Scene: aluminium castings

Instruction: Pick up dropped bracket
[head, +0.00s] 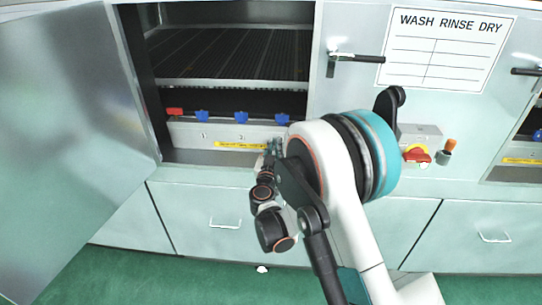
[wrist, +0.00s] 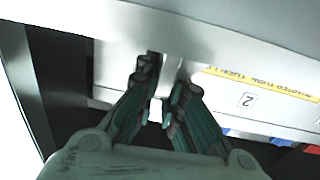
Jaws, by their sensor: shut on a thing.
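My gripper (head: 273,148) is at the front of the open cabinet, by the right end of the pale numbered panel. In the wrist view, my gripper (wrist: 166,101) has its fingers closed around a narrow pale grey metal piece (wrist: 177,68), which I take to be the bracket. Its upper part runs up against a wide grey band, and I cannot tell whether the two are joined. In the head view my fingers and arm hide the piece.
The pale panel (head: 193,134) has a yellow label and blue and red knobs above it. A slotted rack (head: 230,55) is higher inside. The open door (head: 70,100) stands left. A red-yellow switch (head: 417,154) is right. A small white thing (head: 262,268) is on the green floor.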

